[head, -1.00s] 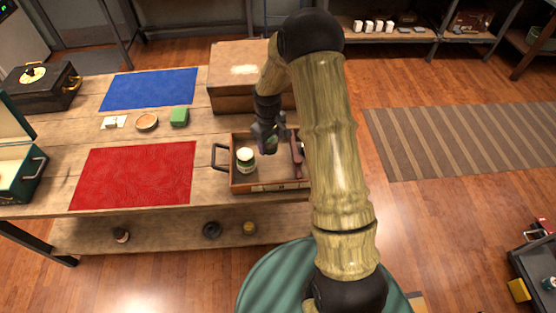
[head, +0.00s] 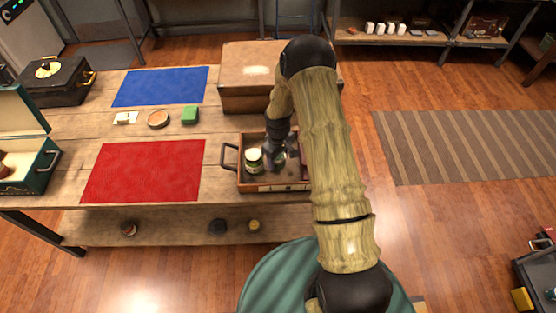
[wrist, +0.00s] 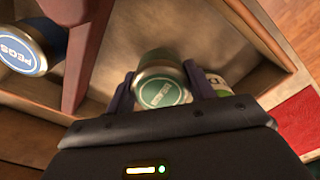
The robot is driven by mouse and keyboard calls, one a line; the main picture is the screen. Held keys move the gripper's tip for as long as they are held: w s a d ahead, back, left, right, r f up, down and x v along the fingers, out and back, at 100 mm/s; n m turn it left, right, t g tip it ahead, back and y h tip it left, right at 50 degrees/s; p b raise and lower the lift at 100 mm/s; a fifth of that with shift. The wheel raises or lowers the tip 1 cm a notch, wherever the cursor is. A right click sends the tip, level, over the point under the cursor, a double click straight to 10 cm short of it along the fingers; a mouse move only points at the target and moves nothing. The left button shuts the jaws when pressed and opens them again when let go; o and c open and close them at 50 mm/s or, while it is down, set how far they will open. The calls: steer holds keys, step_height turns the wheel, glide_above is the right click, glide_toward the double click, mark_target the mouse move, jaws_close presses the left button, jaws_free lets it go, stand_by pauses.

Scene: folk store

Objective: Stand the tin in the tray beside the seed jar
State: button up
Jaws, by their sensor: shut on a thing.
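My gripper (wrist: 163,95) is shut on a metal tin (wrist: 150,60) with a green label on its end, seen between the fingers in the wrist view. In the head view my gripper (head: 284,152) is low within the wooden tray (head: 262,188), right of the seed jar. The seed jar (head: 253,160), pale-lidded and green, stands in the tray's left part. In the wrist view the jar (wrist: 217,84) shows partly behind the right finger, close to the tin. I cannot tell whether the tin touches the tray floor.
A blue-labelled PEGS tin (wrist: 22,52) lies beyond a dark red bar (wrist: 85,60) in the wrist view. A brown case (head: 245,90) stands behind the tray. A red mat (head: 145,170) lies left of it.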

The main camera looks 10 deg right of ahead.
step_height(320, 180, down, 2)
steer(key=shift+w+f, duration=0.1)
steer(key=o, duration=1)
step_height(320, 180, up, 12)
steer(key=b, duration=0.2)
steer(key=shift+b, duration=0.4)
